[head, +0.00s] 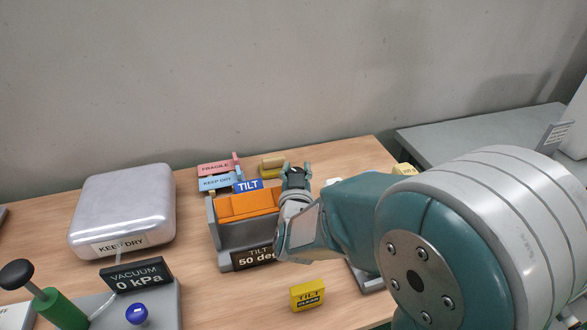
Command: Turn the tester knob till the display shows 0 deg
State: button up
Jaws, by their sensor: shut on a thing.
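The tilt tester (229,240) stands on the wooden table, a grey frame with an orange block (247,204) in it. Its dark display (252,258) reads "TILT 50 de", and my arm covers the end of the reading. A blue "TILT" sign (248,186) is at its back. My gripper (295,176) is at the tester's right side, shut on the tester knob. The knob itself is hidden by the gripper and wrist, so its angle cannot be seen.
A silver case (125,208) labelled "KEEP DRY" stands at left. A yellow tilt box (307,295) lies in front. Pink and blue label blocks (216,168) stand behind.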

jog(key=m+h, duration=0.1)
jog(key=h, duration=0.1)
jog(key=m+g+h, duration=0.1)
jog(key=m+h, duration=0.1)
jog(key=h, duration=0.1)
jog(key=m+g+h, duration=0.1)
jog(key=m+h, duration=0.1)
jog(key=h, duration=0.1)
jog(key=shift+s+d, duration=0.2)
jog(key=shift+d, duration=0.15)
jog(key=shift+m+h, duration=0.3)
jog(key=shift+m, duration=0.1)
jog(key=o, duration=0.9)
jog(key=shift+r, duration=0.1)
jog(key=shift+c, duration=0.2)
jog(key=shift+a, duration=0.1)
